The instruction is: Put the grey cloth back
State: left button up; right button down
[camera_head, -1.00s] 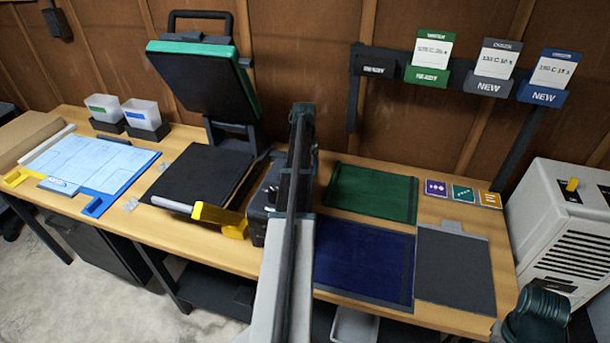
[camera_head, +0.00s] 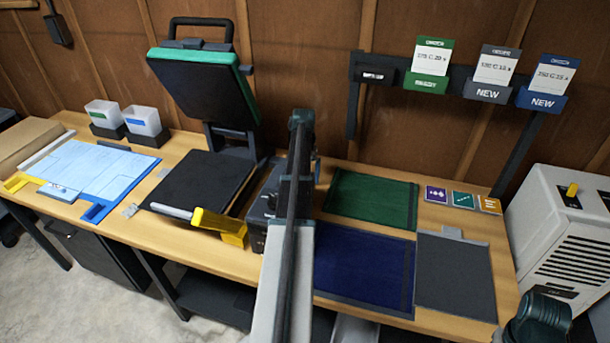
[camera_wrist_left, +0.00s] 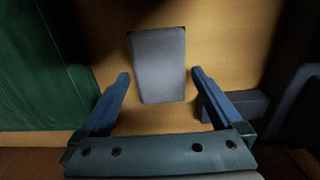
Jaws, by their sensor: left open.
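In the left wrist view, a grey oblong piece (camera_wrist_left: 158,66) lies flat on the wooden bench; it looks like the grey cloth, folded. My left gripper (camera_wrist_left: 161,78) is open, with one finger on each side of it and a gap to both. In the head view my left arm (camera_head: 292,240) rises up the middle and hides this piece and the left fingertips. A larger flat grey mat (camera_head: 455,275) with a tab lies at the bench's right. My right gripper is out of view.
A green mat (camera_head: 370,200) and a blue mat (camera_head: 363,268) lie right of my left arm. An open press (camera_head: 205,85) and its dark bed stand left. A label rack (camera_head: 460,80) hangs behind. A white machine (camera_head: 560,235) stands at the right.

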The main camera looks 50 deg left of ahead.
pick_arm(q)
notch_tip(320, 180, up, 12)
jog(key=p, duration=1.1)
jog(key=shift+f, duration=0.15)
jog(key=w+d+m, duration=0.3)
jog(key=d, duration=1.5)
jog(key=w+d+m, duration=0.2)
jog(key=w+d, duration=0.1)
jog(key=d, duration=1.5)
jog(key=s+d+m, duration=0.2)
jog(key=s+d, duration=0.2)
jog(key=d, duration=0.4)
jog(key=s+d+m, duration=0.1)
jog(key=s+d, duration=0.4)
jog(key=d, duration=0.4)
jog(key=s+d+m+y, duration=0.1)
jog(key=s+d+m, duration=0.1)
jog(key=s+d, duration=0.3)
jog(key=d, duration=0.4)
jog(key=shift+d+m, duration=0.15)
jog(key=shift+m, duration=0.15)
jog(key=shift+w, duration=0.1)
